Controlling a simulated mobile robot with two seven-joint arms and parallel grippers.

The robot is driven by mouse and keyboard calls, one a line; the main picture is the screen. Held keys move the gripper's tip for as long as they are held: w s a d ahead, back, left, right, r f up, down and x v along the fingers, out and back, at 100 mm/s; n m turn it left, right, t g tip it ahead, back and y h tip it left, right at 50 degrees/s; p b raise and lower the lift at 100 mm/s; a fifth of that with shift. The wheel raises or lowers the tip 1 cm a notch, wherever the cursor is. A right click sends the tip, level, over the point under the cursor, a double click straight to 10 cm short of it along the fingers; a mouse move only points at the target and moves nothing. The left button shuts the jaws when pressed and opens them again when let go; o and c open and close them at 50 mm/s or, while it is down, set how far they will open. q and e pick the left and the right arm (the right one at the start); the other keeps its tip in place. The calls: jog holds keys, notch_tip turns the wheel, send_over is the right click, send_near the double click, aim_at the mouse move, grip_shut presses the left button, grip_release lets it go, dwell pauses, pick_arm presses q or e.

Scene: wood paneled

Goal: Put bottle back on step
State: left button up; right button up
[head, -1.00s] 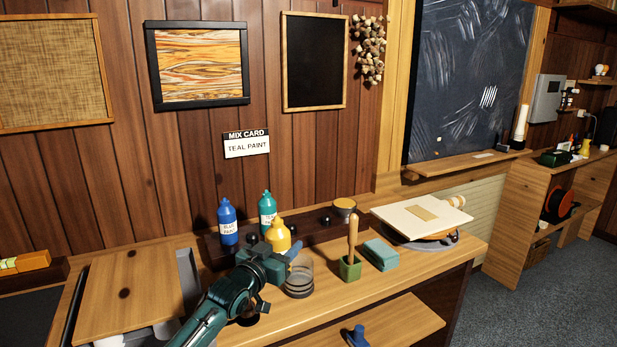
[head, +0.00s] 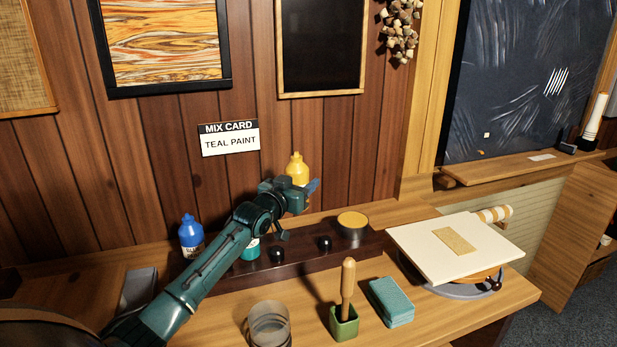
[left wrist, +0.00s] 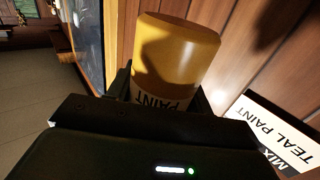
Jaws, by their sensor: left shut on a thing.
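My left gripper (head: 298,188) is shut on the yellow paint bottle (head: 297,167) and holds it up in front of the wall, above the dark wooden step (head: 345,255). In the left wrist view the yellow bottle (left wrist: 176,55) sits between the fingers (left wrist: 165,107), its label partly hidden. The blue paint bottle (head: 190,236) stands at the left end of the step. The teal paint bottle (head: 250,250) is mostly hidden behind my left arm. My right gripper is out of view.
A white board (head: 455,248) lies at right. A mix card (head: 230,139) reads TEAL PAINT.

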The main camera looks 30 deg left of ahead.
pick_arm(q)
jog(key=shift+s+r, duration=0.15)
jog(key=shift+s, duration=0.05)
jog(key=shift+r+p, duration=0.1)
jog(key=shift+p, duration=0.25)
jog(key=shift+f+b, duration=0.6)
jog(key=shift+f, duration=0.3)
jog(key=shift+f+b, duration=0.55)
jog(key=shift+f, duration=0.3)
jog(key=shift+f+b, duration=0.55)
jog(key=shift+f, duration=0.3)
notch_tip(320, 180, down, 2)
jog(key=shift+f+b, duration=0.15)
jog(key=shift+b, duration=0.45)
jog(key=shift+f, duration=0.35)
jog(key=o, duration=1.7)
jog(key=shift+f, duration=0.1)
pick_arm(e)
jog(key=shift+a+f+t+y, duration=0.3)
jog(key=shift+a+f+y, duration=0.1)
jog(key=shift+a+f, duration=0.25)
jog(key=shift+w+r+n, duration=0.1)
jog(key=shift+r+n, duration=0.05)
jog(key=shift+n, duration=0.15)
